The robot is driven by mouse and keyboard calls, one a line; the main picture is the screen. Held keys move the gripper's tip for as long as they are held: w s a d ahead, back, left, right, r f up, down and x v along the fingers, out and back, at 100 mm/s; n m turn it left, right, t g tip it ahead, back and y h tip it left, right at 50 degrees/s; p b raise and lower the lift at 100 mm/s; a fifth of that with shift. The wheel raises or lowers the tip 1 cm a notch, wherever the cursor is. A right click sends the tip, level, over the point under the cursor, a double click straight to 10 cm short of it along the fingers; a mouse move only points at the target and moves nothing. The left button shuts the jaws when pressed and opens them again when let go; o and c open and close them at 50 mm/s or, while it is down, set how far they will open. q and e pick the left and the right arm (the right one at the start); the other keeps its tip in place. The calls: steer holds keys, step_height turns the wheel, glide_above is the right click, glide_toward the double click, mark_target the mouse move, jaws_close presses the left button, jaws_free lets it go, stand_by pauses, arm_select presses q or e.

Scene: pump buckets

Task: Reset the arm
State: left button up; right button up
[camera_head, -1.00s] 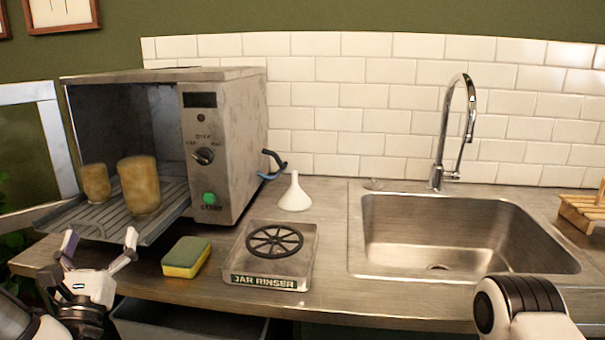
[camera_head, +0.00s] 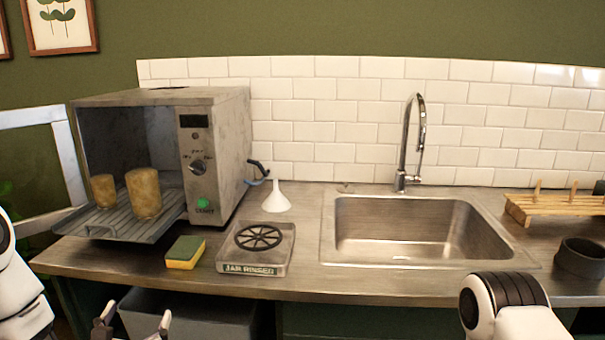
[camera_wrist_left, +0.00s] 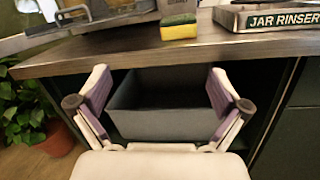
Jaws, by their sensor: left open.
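My left gripper (camera_head: 134,322) is at the bottom edge of the head view, below the front edge of the counter and in front of a grey bin. In the left wrist view its two fingers (camera_wrist_left: 157,92) are spread wide with nothing between them. The grey bin (camera_wrist_left: 160,122) shows behind the fingers, under the counter. A part of my right arm (camera_head: 505,305) shows at the lower right of the head view. My right gripper is out of view.
The counter (camera_head: 330,283) holds an open machine (camera_head: 215,150) with two jars (camera_head: 144,193) on its rack, a sponge (camera_head: 185,252), a jar rinser (camera_head: 256,248), a funnel (camera_head: 277,197), a sink (camera_head: 420,230), a wooden rack (camera_head: 550,206) and a dark bowl (camera_head: 582,258). A plant (camera_wrist_left: 28,115) stands at the left.

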arm_select(q)
steer(key=s+d+f+m+g+h+p, duration=0.1)
steer(key=s+d+f+m+g+p, duration=0.2)
steer(key=s+f+m+g, duration=0.45)
steer(key=s+d+f+m+g+h+p, duration=0.1)
steer(key=s+d+f+m+g+p, duration=0.2)
steer(key=f, duration=0.7)
steer(key=s+f+m+g, duration=0.4)
steer(key=s+m, duration=0.5)
steer(key=m, duration=0.2)
steer(key=s+f+m+g+y, duration=0.1)
steer(key=s+f+m+g, duration=0.3)
steer(key=s+m, duration=0.6)
steer(key=shift+d+f+m+g, duration=0.15)
steer(key=shift+d+m+g, duration=0.3)
steer(key=shift+m, duration=0.7)
steer(key=shift+a, duration=0.15)
